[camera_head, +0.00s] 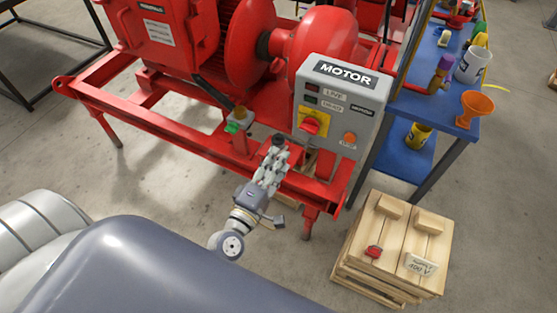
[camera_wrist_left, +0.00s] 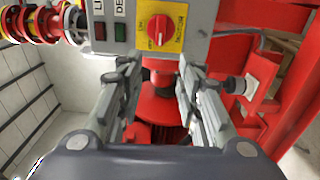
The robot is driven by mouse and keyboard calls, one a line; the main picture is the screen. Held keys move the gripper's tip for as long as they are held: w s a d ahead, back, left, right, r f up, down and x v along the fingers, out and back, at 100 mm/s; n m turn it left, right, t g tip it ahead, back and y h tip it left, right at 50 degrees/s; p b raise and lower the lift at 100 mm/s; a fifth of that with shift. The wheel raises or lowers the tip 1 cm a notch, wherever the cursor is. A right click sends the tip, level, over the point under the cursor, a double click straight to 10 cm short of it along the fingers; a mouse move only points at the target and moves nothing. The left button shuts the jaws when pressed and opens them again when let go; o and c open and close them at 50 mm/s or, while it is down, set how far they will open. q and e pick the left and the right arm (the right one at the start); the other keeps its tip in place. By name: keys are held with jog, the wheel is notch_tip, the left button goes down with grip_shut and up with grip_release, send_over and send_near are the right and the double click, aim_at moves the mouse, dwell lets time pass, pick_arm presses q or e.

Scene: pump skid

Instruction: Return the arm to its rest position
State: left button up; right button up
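My left gripper (camera_head: 277,156) is low in front of the red skid frame, left of and below the grey motor control box (camera_head: 341,105). In the left wrist view, the fingers of my left gripper (camera_wrist_left: 158,78) stand apart with nothing between them. Beyond them is the lower part of the box, with its red rotary switch (camera_wrist_left: 160,30) on a yellow plate. The switch (camera_head: 311,125) also shows in the head view, right of the fingertips. The gripper does not appear to hold anything. My right gripper is not in view.
The red pump skid (camera_head: 150,127) fills the upper middle. A wooden crate (camera_head: 349,248) with a red padlock-like item (camera_head: 374,251) stands at lower right. A blue shelf (camera_head: 407,146) with an orange funnel (camera_head: 475,106) is at right. Bare floor lies left of the skid.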

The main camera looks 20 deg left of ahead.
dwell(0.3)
pick_arm(q)
jog(key=s+f+m+g, duration=0.3)
jog(key=s+f+m, duration=0.1)
jog(key=f, duration=0.7)
jog(key=s+f+m+g+h, duration=0.1)
jog(key=s+f+m+g, duration=0.2)
jog(key=f, duration=0.7)
jog(key=s+f+m+g, duration=0.2)
jog(key=s+f+m, duration=0.2)
jog(key=f, duration=0.7)
jog(key=s+a+f+m+g, duration=0.1)
jog(key=s+f+m+g, duration=0.2)
jog(key=s, duration=0.6)
jog(key=s+a+f+m+g+y, duration=0.1)
jog(key=s+f+m+g, duration=0.2)
jog(key=s+f, duration=0.5)
jog(key=s+a+f+m+g, duration=0.1)
jog(key=s+f+m+g, duration=0.2)
jog(key=s, duration=0.7)
notch_tip(320, 180, down, 3)
jog(key=shift+a+r+y, duration=0.1)
jog(key=shift+a+y, duration=0.2)
